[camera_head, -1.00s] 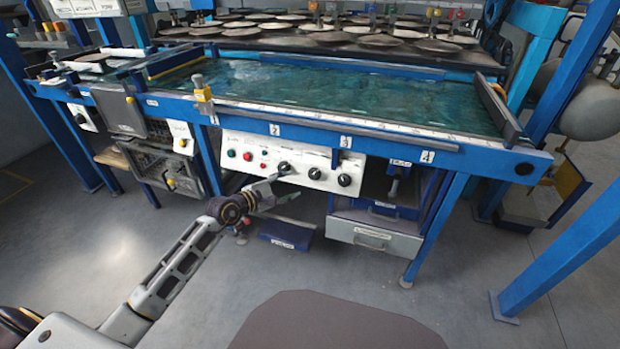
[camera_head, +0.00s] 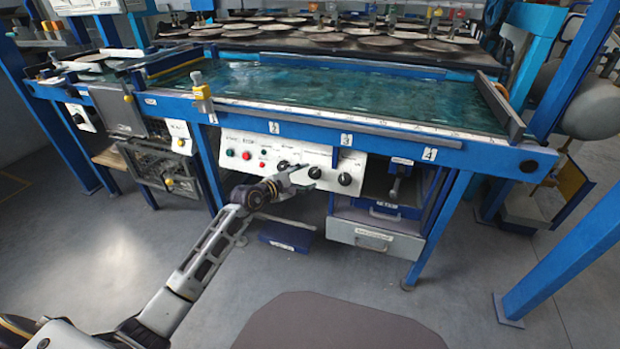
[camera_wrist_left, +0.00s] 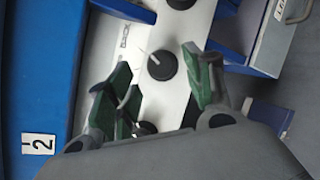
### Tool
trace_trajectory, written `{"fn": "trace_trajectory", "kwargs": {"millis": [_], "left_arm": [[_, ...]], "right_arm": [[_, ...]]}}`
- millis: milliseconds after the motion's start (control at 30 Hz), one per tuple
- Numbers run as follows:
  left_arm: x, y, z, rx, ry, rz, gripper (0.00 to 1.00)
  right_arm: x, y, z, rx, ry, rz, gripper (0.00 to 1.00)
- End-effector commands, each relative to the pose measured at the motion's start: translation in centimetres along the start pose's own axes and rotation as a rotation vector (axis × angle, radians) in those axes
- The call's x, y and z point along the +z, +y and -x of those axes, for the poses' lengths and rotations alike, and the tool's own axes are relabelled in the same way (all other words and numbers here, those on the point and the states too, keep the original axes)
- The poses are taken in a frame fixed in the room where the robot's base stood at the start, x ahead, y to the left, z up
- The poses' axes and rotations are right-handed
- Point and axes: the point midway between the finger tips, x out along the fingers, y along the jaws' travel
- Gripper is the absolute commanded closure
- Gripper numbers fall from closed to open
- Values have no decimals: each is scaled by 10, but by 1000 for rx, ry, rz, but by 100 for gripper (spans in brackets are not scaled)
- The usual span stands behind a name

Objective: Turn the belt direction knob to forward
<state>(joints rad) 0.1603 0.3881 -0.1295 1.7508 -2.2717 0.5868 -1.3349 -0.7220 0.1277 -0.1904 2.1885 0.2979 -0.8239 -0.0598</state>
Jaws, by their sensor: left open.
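A white control panel (camera_head: 240,143) on the table's front carries three black knobs in a row. Its labels are too small to read, so I cannot tell which is the belt direction knob. In the head view the left knob (camera_head: 283,164), middle knob (camera_head: 314,172) and right knob (camera_head: 344,179) show. My left gripper (camera_head: 302,178) is in front of the panel, by the left and middle knobs. In the left wrist view its green-padded fingers (camera_wrist_left: 158,82) are spread open, with the middle knob (camera_wrist_left: 162,65) ahead between them, apparently untouched. My right gripper is out of view.
Red and green buttons (camera_head: 246,155) sit left of the knobs. The blue table edge (camera_head: 380,143) overhangs the panel. A drawer unit (camera_head: 372,236) stands right of it, and a blue box (camera_head: 288,238) lies below. The floor in front is open.

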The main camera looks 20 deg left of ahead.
Motion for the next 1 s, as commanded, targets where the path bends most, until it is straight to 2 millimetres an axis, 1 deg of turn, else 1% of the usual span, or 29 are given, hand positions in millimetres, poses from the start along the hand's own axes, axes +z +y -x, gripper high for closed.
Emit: {"fn": "trace_trajectory", "kwargs": {"millis": [33,200,400,600,867,1000], "left_arm": [[0,0,-5,1,-1,0,48],[0,-1,-20,1,-1,0,48],[0,-1,-32,0,-1,-1,48],[1,0,-36,0,-1,-1,48],[1,0,-36,0,0,-1,48],[1,0,-36,0,0,-1,66]], "right_arm": [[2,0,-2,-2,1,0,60],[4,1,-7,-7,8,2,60],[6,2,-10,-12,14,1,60],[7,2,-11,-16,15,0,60],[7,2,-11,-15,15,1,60],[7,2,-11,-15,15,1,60]]}}
